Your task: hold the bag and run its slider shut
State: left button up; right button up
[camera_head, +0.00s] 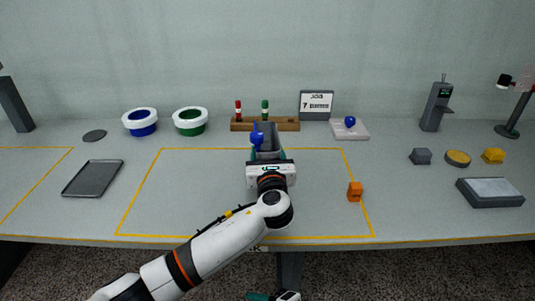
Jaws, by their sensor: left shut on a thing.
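A grey bag (267,131) stands near the middle of the table, inside the yellow outline, and its top looks open. A blue slider (257,138) shows at its left side. My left gripper (268,154) reaches it from the front, with its teal fingers at either side of the bag, shut on it. The gripper hides the bag's lower front. Part of my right gripper (273,296) shows at the bottom edge, below the table's front edge and away from the bag; its jaws are not clear.
An orange block (355,191) sits at the outline's right side. Behind are a wooden rack (265,125) with red and green pegs, a sign (317,104) and a pale pad (349,131) with a blue knob. A dark tray (93,178) lies left. The outlined area's left part is clear.

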jog(key=s+a+r+n+g+y, duration=0.1)
jog(key=s+r+n+g+y, duration=0.3)
jog(key=r, duration=0.7)
jog(key=w+a+r+n+t+y, duration=0.1)
jog(key=r+n+y, duration=0.1)
jog(key=r+y, duration=0.75)
jog(key=w+a+r+n+t+h, duration=0.3)
jog(key=w+r+n+h, duration=0.1)
jog(key=w+r+n, duration=0.4)
jog(key=n+t+h, duration=0.4)
jog(key=t+h, duration=0.5)
jog(key=h, duration=0.1)
send_near(261, 140)
jog(key=x, duration=1.1)
jog(key=shift+w+a, duration=0.15)
jog(key=shift+a, duration=0.05)
jog(key=shift+w, duration=0.1)
grip_shut()
